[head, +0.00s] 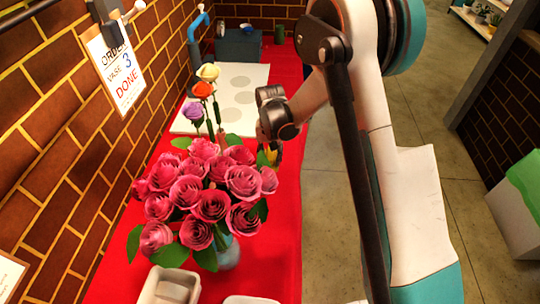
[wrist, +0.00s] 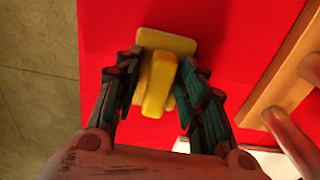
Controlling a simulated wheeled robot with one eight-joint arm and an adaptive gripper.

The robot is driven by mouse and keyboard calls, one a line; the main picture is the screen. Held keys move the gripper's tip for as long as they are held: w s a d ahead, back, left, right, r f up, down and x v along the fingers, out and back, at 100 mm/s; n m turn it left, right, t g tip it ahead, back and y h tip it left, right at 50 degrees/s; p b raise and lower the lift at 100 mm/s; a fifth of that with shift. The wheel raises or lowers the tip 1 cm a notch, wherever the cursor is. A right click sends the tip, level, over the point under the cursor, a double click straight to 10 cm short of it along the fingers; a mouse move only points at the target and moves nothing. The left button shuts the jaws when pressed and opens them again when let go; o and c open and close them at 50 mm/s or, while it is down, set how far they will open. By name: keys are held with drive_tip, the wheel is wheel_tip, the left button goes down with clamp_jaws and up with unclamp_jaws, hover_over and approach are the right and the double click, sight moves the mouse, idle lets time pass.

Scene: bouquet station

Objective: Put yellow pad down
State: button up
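The yellow pad (wrist: 160,85) shows in the wrist view between the two fingers of my gripper (wrist: 158,68), with a flat yellow plate at its far end. The fingertips close in on its sides, and my gripper appears shut on it. Red table surface shows around the pad; I cannot tell how far above it the pad is. In the head view a small bit of yellow pad (head: 271,154) shows below my wrist, behind the roses. Most of my gripper there is hidden by the flowers.
A vase (head: 229,254) of pink roses (head: 205,190) stands in front on the red table (head: 275,262). Behind are single flowers (head: 204,90), a pale board (head: 250,75) with round marks and a grey box (head: 238,44). A wooden edge (wrist: 285,80) lies right in the wrist view.

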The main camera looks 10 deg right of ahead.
wheel_tip(320, 180, up, 12)
drive_tip(key=p, duration=0.5)
wheel_tip(320, 180, up, 10)
drive_tip(key=t, duration=0.1)
hover_over(270, 154)
drive_tip(key=s+d, duration=0.4)
drive_tip(key=s+d+r+n+t, duration=0.1)
drive_tip(key=s+d+r+t, duration=0.15)
drive_tip(key=s+r, duration=0.45)
drive_tip(key=s+d+r+t, duration=0.2)
drive_tip(key=s+d, duration=0.1)
drive_tip(key=s, duration=0.5)
drive_tip(key=s+d+r+n+t, duration=0.1)
drive_tip(key=s+d+r, duration=0.1)
drive_tip(key=s, duration=0.6)
drive_tip(key=shift+s+d+t, duration=0.3)
drive_tip(key=shift+d+t, duration=0.05)
drive_tip(key=shift+d, duration=0.5)
